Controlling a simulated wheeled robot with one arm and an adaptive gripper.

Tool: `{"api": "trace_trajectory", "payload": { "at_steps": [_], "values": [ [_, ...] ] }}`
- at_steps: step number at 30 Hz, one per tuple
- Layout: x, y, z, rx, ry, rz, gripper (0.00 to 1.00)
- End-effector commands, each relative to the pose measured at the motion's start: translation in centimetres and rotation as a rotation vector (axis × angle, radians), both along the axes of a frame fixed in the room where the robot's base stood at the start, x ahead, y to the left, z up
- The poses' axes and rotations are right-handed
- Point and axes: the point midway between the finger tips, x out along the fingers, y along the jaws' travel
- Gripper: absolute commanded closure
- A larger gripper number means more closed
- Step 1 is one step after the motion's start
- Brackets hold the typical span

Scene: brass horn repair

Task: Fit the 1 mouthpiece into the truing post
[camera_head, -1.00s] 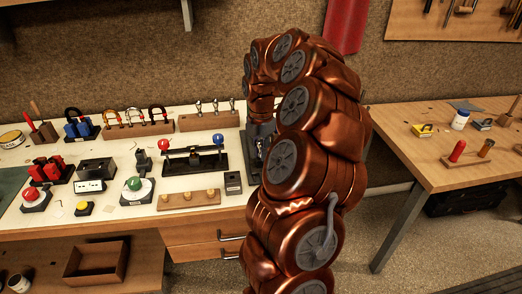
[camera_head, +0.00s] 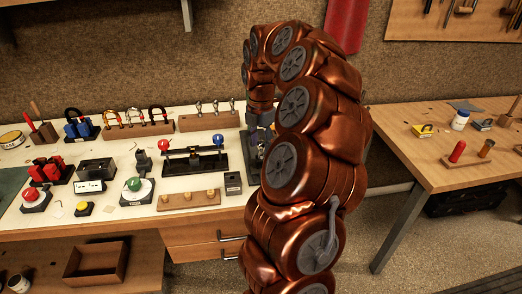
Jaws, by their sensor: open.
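Several small silver pieces that look like mouthpieces (camera_head: 215,106) stand upright in a wooden rack (camera_head: 208,122) at the back of the bench. I cannot tell for sure which thing is the truing post; a small dark block with a hole in its top (camera_head: 233,183) stands near the front edge. My gripper (camera_head: 256,138) hangs over the bench to the right of the rack, largely hidden by my copper arm. The visible part is open. I see nothing held in it.
A black stand with red and blue knobs (camera_head: 193,160) lies left of my gripper. A wooden strip with round pegs (camera_head: 189,199) lies at the front. A second table (camera_head: 450,175) is at right.

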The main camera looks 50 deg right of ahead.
Motion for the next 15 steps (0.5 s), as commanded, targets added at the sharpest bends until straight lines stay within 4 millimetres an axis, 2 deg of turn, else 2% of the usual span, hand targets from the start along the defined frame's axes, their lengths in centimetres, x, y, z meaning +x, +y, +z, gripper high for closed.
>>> {"api": "trace_trajectory", "payload": {
  "at_steps": [3,9,15],
  "values": [
    [0.2,-0.1,2.3,-0.004,-0.005,-0.002,0.52],
    [0.1,0.0,5.4,-0.001,-0.004,-0.002,0.52],
    [0.2,-0.1,7.5,-0.001,-0.002,-0.002,0.52]
  ]
}}
